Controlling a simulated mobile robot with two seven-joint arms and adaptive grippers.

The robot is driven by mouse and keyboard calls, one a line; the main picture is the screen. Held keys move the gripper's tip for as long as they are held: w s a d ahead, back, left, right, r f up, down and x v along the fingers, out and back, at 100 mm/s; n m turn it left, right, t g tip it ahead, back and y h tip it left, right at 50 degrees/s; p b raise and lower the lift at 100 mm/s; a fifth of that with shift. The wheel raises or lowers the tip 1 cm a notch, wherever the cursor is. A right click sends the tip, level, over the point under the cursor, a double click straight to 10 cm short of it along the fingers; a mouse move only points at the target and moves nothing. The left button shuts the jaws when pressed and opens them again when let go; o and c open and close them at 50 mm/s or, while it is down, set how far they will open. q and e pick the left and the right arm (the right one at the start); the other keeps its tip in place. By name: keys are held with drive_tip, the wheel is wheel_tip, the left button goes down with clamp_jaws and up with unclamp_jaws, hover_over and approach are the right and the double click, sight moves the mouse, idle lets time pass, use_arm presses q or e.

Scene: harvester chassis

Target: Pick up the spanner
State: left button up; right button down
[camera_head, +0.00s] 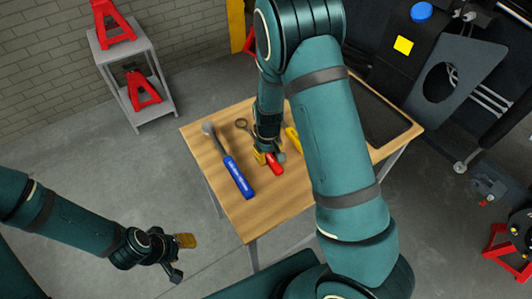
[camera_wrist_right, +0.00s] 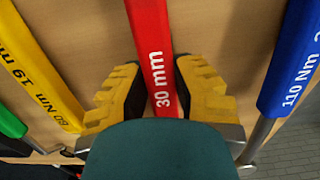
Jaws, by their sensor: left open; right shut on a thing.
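The spanner has a red handle marked "30 mm" (camera_wrist_right: 153,40) and lies over the wooden table. In the head view its red handle (camera_head: 274,165) sticks out below my right gripper (camera_head: 267,154), and a ring-shaped metal end (camera_head: 241,123) shows at upper left. In the right wrist view the yellow-padded fingers of my right gripper (camera_wrist_right: 160,92) are shut on the red handle, one on each side. Whether the spanner is clear of the tabletop, I cannot tell. My left gripper (camera_head: 180,257) is open and empty, off the table at lower left.
A blue-handled tool marked "110 Nm" (camera_head: 239,177) lies left of the spanner on the table (camera_head: 250,215). A yellow-handled tool (camera_head: 292,139) lies to its right; the wrist view also shows a green one (camera_wrist_right: 10,122). A dark tray (camera_head: 380,112) occupies the table's right side. A grey cart (camera_head: 140,65) holds red stands.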

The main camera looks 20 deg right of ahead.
wheel_tip(320, 180, up, 10)
drive_tip(key=p, duration=0.2)
drive_tip(key=shift+p, duration=0.35)
drive_tip(key=c, duration=1.3)
unclamp_jaws()
clamp_jaws()
